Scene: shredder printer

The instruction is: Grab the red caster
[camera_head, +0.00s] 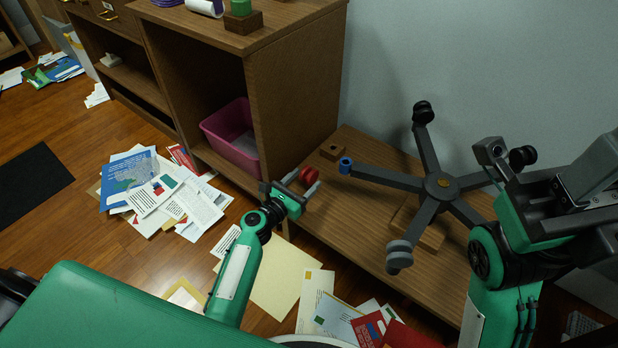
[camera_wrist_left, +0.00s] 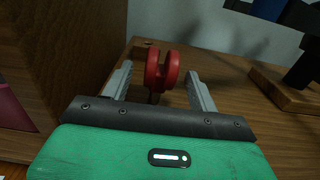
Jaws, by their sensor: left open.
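The red caster (camera_head: 308,176) is at the left end of a low wooden surface, close to the cabinet's side. In the left wrist view the red caster (camera_wrist_left: 162,70) stands upright between and beyond my left gripper's fingers. My left gripper (camera_head: 305,187) is open around the near side of the caster; in the left wrist view its fingers (camera_wrist_left: 158,85) show a gap on both sides of the wheel. Whether a finger touches it cannot be told. My right arm is at the right of the head view; its fingertips cannot be made out clearly.
A grey chair base (camera_head: 441,187) with a blue-tipped leg (camera_head: 345,166) lies on the low wooden surface (camera_head: 345,222). A brown cabinet (camera_head: 296,95) holding a pink bin (camera_head: 232,137) stands to the left. Papers (camera_head: 165,190) litter the floor.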

